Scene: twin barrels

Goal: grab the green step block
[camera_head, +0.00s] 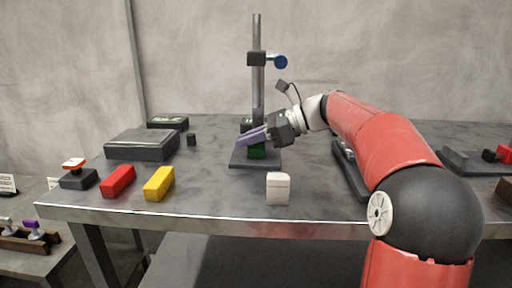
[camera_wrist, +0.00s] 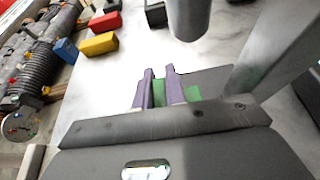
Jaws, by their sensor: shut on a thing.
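The green step block (camera_head: 257,153) is at the foot of the metal stand, on the stand's dark base plate (camera_head: 239,164). My gripper (camera_head: 252,136) reaches in from the right, and its purple fingers hide part of the block. In the wrist view the two purple fingers (camera_wrist: 159,89) are close together with green of the block (camera_wrist: 160,94) between them. More green (camera_wrist: 192,93) shows to the right of the fingers. My gripper is shut on the block. I cannot tell whether the block is touching the plate.
The upright post (camera_head: 257,88) with a blue-knobbed clamp rises close to my gripper. A white block (camera_head: 278,188) stands near the front edge. Red (camera_head: 118,181) and yellow (camera_head: 159,183) blocks and a dark case (camera_head: 142,145) lie left. The tabletop between the yellow and white blocks is clear.

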